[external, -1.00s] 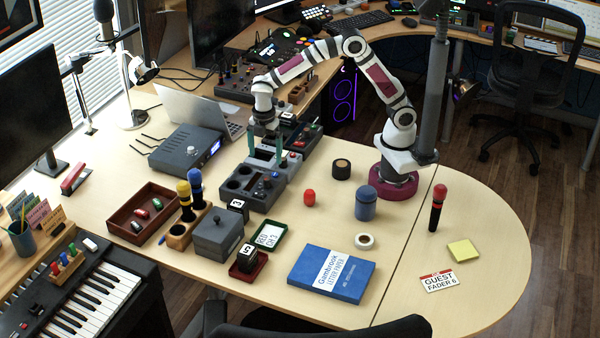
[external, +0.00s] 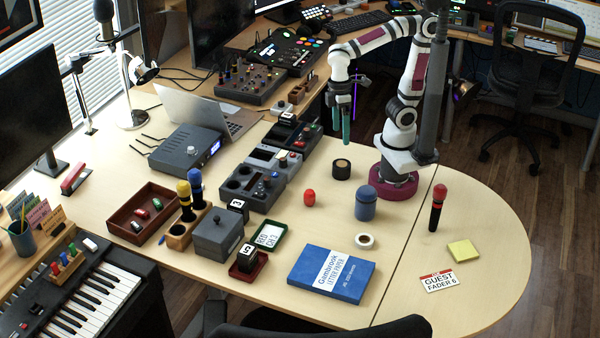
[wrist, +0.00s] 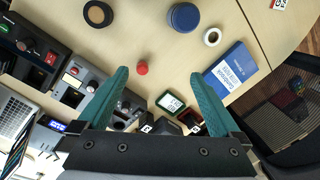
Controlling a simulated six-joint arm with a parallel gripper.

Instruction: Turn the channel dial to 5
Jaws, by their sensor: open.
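I cannot read any dial number or tell which knob is the channel dial. In the wrist view the blue display (wrist: 52,124) shows at lower left. Grey control boxes (external: 253,183) with knobs and buttons stand in a row right of the receiver. My gripper (external: 340,125) is open and empty, with green fingers pointing down, in the air right of these boxes. In the wrist view its fingers (wrist: 159,76) are spread wide.
A black roll (external: 342,169), a red knob-like piece (external: 309,198) and a blue jar (external: 366,204) stand on the desk near my arm. A laptop (external: 210,110) is behind the receiver. A blue paper box (external: 332,272) lies in front. Bare desk surrounds the red piece.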

